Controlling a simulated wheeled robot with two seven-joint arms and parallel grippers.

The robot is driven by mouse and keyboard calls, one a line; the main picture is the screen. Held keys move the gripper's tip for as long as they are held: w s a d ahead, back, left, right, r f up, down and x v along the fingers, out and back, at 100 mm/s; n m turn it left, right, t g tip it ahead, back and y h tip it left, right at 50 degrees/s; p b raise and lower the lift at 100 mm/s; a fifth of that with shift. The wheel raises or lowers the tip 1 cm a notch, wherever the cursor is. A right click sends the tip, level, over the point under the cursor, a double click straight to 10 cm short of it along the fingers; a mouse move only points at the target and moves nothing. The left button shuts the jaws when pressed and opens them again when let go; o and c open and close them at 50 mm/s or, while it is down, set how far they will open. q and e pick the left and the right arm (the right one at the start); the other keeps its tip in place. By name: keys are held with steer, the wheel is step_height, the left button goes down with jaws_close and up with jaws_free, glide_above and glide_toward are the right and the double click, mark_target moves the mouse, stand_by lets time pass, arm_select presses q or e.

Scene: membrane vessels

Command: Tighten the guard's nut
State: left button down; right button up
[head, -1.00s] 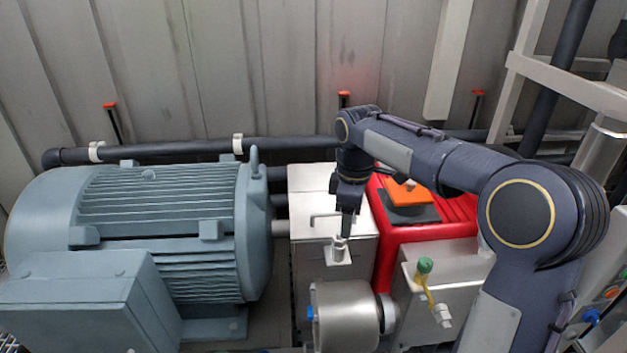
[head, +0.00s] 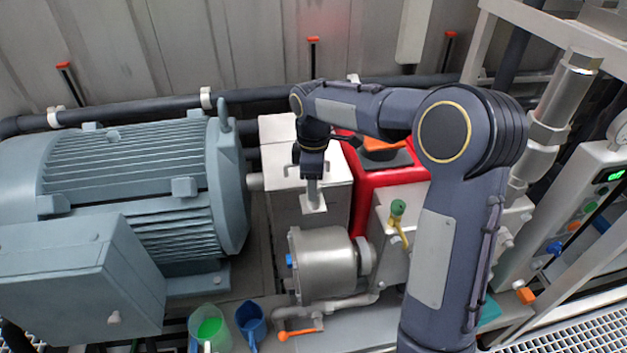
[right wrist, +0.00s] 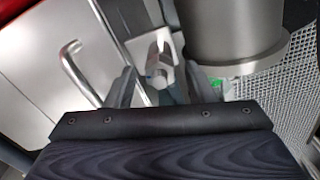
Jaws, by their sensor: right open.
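The guard (head: 325,205) is a pale metal box with a bent handle, between the blue-grey motor and the red housing. A small bracket (head: 314,206) sticks out of its front. My right gripper (head: 312,190) points down, with its fingertips at this bracket. In the right wrist view the open fingers (right wrist: 160,78) stand on either side of a small light-grey metal piece (right wrist: 153,47); I cannot tell whether they touch it. The nut itself is not clearly made out; the fingers cover that spot in the head view. My left gripper is not in view.
The big motor (head: 130,190) stands left of the guard. A round steel pump body (head: 325,262) sits just below the bracket, close to the fingers.

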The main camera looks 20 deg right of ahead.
steer(key=c, duration=1)
steer(key=shift+r, duration=0.1)
steer(key=m+p, duration=0.1)
steer(key=m, duration=0.1)
steer(key=shift+r+m+p, duration=0.1)
steer(key=shift+m+p, duration=0.2)
steer(key=shift+p, duration=0.1)
steer(key=m+p, duration=0.2)
steer(key=m, duration=0.2)
steer(key=m+p, duration=0.1)
steer(key=m, duration=0.3)
steer(key=shift+m, duration=0.4)
steer(key=shift+m+p, duration=0.6)
steer(key=shift+m, duration=1.1)
steer(key=shift+o, duration=0.2)
